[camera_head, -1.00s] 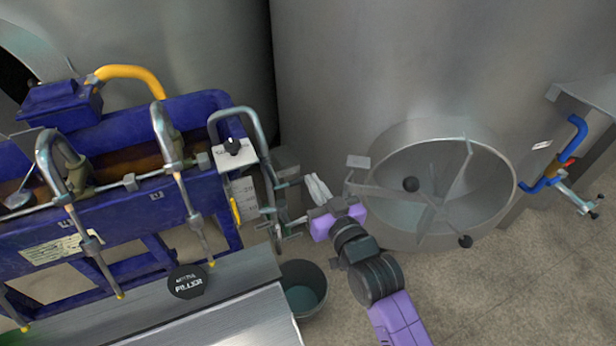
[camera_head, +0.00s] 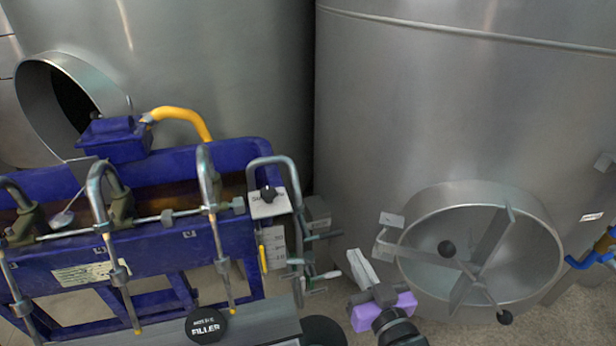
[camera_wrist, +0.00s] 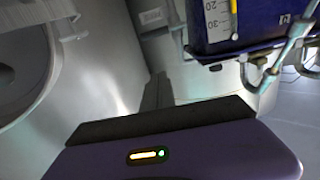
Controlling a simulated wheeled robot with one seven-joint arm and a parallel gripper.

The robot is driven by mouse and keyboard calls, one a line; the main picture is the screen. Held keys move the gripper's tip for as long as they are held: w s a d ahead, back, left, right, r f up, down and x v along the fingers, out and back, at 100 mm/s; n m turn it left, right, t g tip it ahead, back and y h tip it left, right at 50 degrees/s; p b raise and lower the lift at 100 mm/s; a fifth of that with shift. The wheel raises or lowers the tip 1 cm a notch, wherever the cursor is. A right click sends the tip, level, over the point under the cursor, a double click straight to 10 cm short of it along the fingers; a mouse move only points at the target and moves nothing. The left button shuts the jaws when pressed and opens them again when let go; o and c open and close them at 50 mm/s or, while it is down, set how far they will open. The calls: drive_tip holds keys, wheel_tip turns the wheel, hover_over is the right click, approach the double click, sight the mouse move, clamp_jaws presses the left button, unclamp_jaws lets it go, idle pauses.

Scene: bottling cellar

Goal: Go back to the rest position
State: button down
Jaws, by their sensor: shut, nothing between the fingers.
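My gripper (camera_head: 361,268) is in the lower middle of the head view, with pale fingers and a purple body. The fingers are together and hold nothing. It is in front of the right steel tank, between the blue bottle filler (camera_head: 130,250) and the tank's round hatch (camera_head: 480,250). It looks apart from both, though the depth is hard to judge. The filler's scale plate (camera_wrist: 218,20) shows at the top of that view.
A knob box (camera_head: 268,203) and thin metal fittings (camera_head: 303,262) stand just left of my gripper. A dark bucket (camera_head: 325,331) is below, partly cut off. A blue valve handle (camera_head: 590,258) is at the far right. Large steel tanks (camera_head: 440,100) close off the back.

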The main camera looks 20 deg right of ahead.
drive_tip(key=shift+r, duration=0.1)
drive_tip(key=s+a+g, duration=0.1)
drive_tip(key=s+g, duration=0.1)
drive_tip(key=s, duration=3.2)
drive_tip(key=shift+s+f+n+g, duration=0.2)
drive_tip(key=shift+n+g, duration=0.1)
drive_tip(key=shift+a, duration=0.1)
